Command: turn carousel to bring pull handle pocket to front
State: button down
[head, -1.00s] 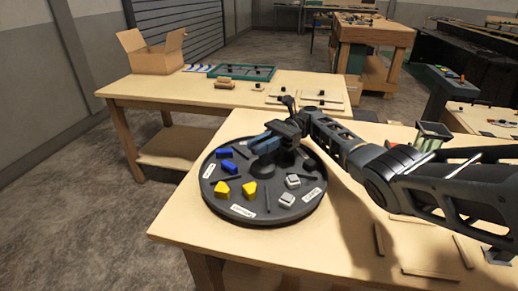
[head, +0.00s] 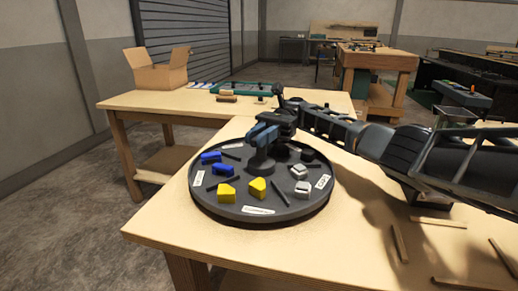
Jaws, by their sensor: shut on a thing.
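The dark round carousel (head: 235,211) lies on the near table. It has raised dividers, white labels too small to read, and a central hub (head: 261,166). Two yellow blocks (head: 257,188) are in its front-left part, two blue blocks (head: 222,169) at its left and two light grey blocks (head: 302,189) at its right. The label between the yellow and grey blocks faces the front. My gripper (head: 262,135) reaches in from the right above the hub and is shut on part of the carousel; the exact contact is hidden. I cannot tell which pocket is the pull handle one.
The near table (head: 170,232) has free room at the carousel's front left. Wooden strips (head: 399,243) lie at the right under my arm. Behind, another table holds an open cardboard box (head: 160,75) and a green-framed board (head: 245,88).

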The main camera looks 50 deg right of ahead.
jog(key=shift+f+b, duration=0.1)
jog(key=shift+b, duration=0.2)
jog(key=c, duration=1.1)
grip_release()
jog(key=shift+r+p, duration=0.45)
jog(key=shift+p, duration=1.1)
jog(key=m+t+p, duration=0.1)
jog(key=t+p, duration=0.1)
jog(key=p, duration=0.3)
